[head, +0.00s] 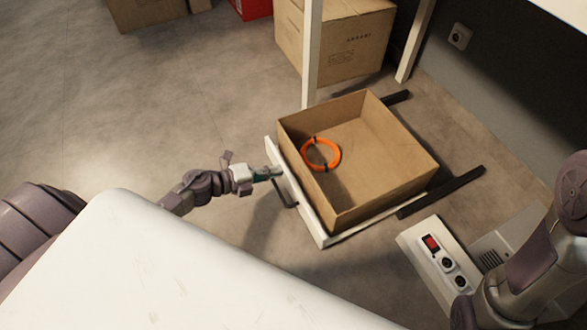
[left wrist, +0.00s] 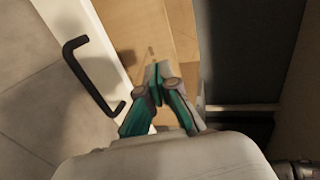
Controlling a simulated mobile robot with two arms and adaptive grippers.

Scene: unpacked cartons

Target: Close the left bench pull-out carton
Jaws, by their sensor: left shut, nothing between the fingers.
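The pull-out carton (head: 400,150) is an open-topped cardboard box behind a white front panel (head: 313,226), standing out along two dark rails. A dark bar handle (head: 285,196) is on the panel's outer face. My left gripper (head: 275,172) is shut and empty at the panel's far end, near the handle; I cannot tell whether it touches the panel. In the left wrist view the closed fingertips (left wrist: 158,72) appear to the right of the handle (left wrist: 88,75) and white panel (left wrist: 97,30), over cardboard (left wrist: 150,25). My right gripper is out of view.
An orange ring (head: 338,157) lies inside the carton. Dark rails (head: 455,185) extend behind it. A closed carton (head: 335,45) stands beyond a white bench leg (head: 311,60). A white panel with sockets (head: 425,240) is at the lower right. The floor on the left is clear.

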